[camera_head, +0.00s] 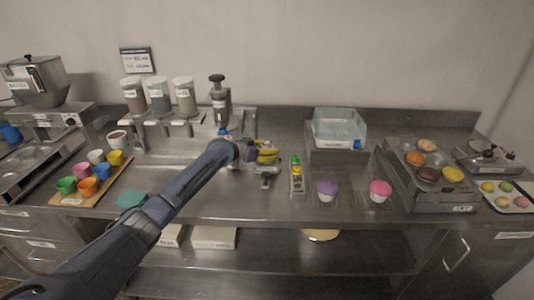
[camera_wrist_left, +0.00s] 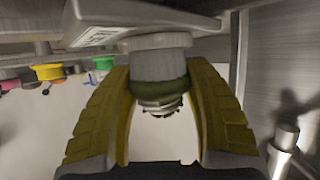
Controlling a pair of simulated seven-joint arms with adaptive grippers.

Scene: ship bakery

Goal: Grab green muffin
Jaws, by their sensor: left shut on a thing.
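My left gripper (camera_head: 266,156) has yellow fingers and reaches over the middle of the counter. In the left wrist view the fingers (camera_wrist_left: 160,115) are closed around a grey cylindrical thing (camera_wrist_left: 158,65) with a dark green band (camera_wrist_left: 160,87) and a metal lower end. I cannot tell what this thing is. No clearly green muffin shows. A purple-topped muffin (camera_head: 327,188) and a pink-topped muffin (camera_head: 380,189) stand on the counter to the right of the gripper. My right gripper is not in view.
Coloured cups stand on a wooden board (camera_head: 70,200) at left. Dispensers (camera_head: 158,95) stand at the back. A bottle rack (camera_head: 297,178), a clear bin (camera_head: 336,128), a metal stand with round items (camera_head: 426,205) and a small tray (camera_head: 527,188) are to the right.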

